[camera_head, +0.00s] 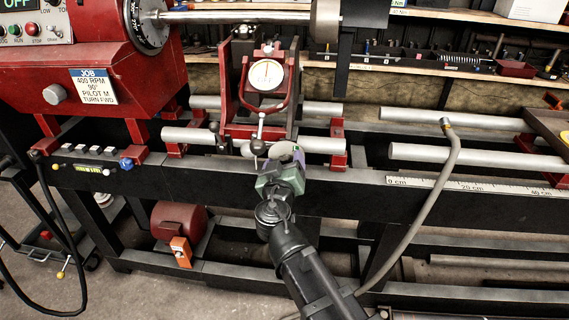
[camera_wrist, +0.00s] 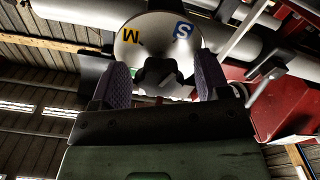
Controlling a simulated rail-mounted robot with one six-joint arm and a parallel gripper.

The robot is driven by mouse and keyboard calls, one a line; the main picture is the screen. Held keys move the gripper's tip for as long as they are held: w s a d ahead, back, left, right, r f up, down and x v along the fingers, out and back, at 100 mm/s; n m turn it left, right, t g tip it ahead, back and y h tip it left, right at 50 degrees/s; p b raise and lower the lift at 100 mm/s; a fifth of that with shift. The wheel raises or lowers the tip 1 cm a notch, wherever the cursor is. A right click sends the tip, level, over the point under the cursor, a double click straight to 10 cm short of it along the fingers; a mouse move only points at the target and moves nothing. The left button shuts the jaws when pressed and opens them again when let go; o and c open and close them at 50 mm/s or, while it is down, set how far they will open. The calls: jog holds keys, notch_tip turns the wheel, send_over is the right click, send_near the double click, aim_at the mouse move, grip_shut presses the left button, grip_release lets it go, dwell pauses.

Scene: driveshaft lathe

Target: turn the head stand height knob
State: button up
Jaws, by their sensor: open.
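In the head view my gripper (camera_head: 284,162) is at the front of the red stand (camera_head: 258,128) with the dial gauge (camera_head: 266,75).
Silver rails (camera_head: 475,158) run along the black lathe bed (camera_head: 350,190). A grey hose (camera_head: 440,180) curves down on the right. The red headstock housing (camera_head: 95,60) stands at the left.

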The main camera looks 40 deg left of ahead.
jog(key=c, duration=0.9)
jog(key=shift+n, duration=0.5)
jog(key=n, duration=0.2)
jog(key=shift+n, duration=0.4)
jog(key=n, duration=0.4)
jog(key=shift+n, duration=0.3)
jog(key=n, duration=0.3)
jog(key=shift+f+n, duration=0.1)
jog(key=shift+n, duration=2.1)
